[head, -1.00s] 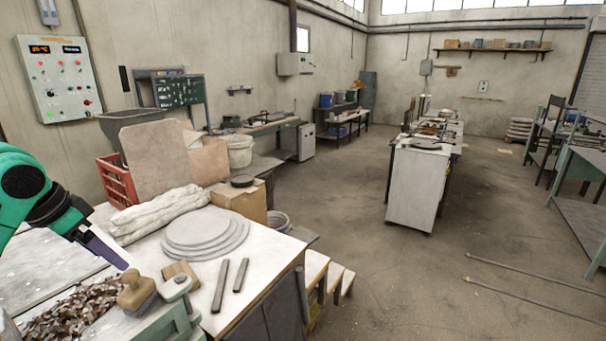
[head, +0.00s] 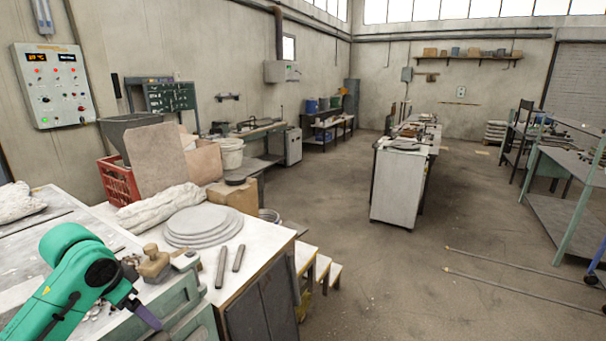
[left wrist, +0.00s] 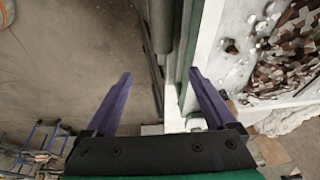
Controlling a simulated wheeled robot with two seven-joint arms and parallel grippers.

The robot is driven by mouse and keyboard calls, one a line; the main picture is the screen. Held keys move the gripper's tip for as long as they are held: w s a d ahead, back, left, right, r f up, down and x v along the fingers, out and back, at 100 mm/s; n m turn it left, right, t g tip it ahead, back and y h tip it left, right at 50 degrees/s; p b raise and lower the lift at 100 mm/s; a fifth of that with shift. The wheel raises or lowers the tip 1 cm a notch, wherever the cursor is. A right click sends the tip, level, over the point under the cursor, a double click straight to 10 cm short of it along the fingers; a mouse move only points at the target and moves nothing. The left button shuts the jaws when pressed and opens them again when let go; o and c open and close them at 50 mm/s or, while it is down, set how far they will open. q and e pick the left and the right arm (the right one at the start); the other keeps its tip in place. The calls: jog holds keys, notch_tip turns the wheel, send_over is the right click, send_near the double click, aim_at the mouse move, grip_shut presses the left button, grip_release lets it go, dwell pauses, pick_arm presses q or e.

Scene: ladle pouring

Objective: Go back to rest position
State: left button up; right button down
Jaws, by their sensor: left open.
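My left gripper (head: 150,318) shows in the head view, low at the front edge of the near workbench (head: 262,262). Its purple fingers hang downward from the green and black arm. In the left wrist view the left gripper (left wrist: 160,85) has its two purple fingers wide apart with nothing held between them. The bench side and the floor lie beyond them. My right gripper is in neither view.
Brown and white scrap pieces (left wrist: 295,45) lie on the bench close by. A wooden-handled tool (head: 153,262), grey discs (head: 203,226) and two dark bars (head: 230,265) are on the bench. Wooden steps (head: 318,266) stand at its right.

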pick_arm(q)
jog(key=s+d+f, duration=0.3)
jog(key=d+f, duration=0.2)
jog(key=f, duration=0.2)
jog(key=s+d+f, duration=0.4)
jog(key=d+f, duration=0.1)
jog(key=f, duration=0.2)
jog(key=s+d+f+n, duration=0.2)
jog(key=s+f+n, duration=0.15)
jog(key=s, duration=0.65)
notch_tip(320, 180, down, 27)
jog(key=s+b, duration=0.3)
jog(key=b, duration=0.1)
jog(key=s+a+f+m+g+b, duration=0.1)
jog(key=s+a+f+g+b, duration=0.1)
jog(key=s+f, duration=1.4)
notch_tip(320, 180, down, 3)
jog(key=shift+s+a+f+y+b, duration=0.1)
jog(key=shift+s+a+y+b, duration=0.4)
jog(key=shift+b, duration=0.55)
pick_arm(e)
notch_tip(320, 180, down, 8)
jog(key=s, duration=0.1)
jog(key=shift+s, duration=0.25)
pick_arm(q)
jog(key=shift+w, duration=0.1)
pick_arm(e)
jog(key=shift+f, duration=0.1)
